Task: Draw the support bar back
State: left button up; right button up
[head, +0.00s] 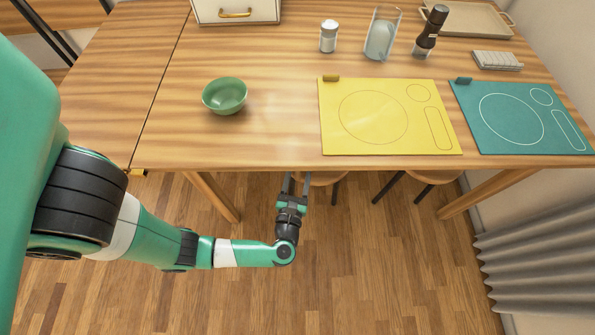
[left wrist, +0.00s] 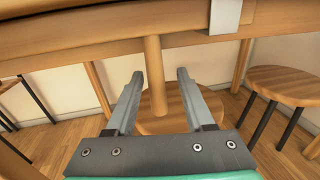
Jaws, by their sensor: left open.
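My left gripper (head: 296,181) is open at the front edge of the wooden table (head: 230,155), its fingers pointing at the underside. In the left wrist view, the two fingers of the gripper (left wrist: 160,74) stand apart. A light wooden bar (left wrist: 154,60) shows between them, running down from the wooden rail (left wrist: 110,47) under the tabletop. It looks like the support bar. I see no clear contact between it and either finger. In the head view this bar is hidden or cannot be made out. My right gripper is not in view.
Round stools (left wrist: 284,82) stand below the table; another (head: 318,178) is close to my left gripper. A grey metal plate (left wrist: 225,16) is on the table edge. A green bowl (head: 225,96), yellow mat (head: 335,125) and teal mat (head: 480,130) lie on top.

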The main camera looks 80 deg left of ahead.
pick_arm(q)
jog(key=shift+d, duration=0.35)
jog(key=p+v, duration=0.1)
jog(key=v, duration=1)
jog(key=shift+s, duration=0.15)
jog(key=shift+a, duration=0.15)
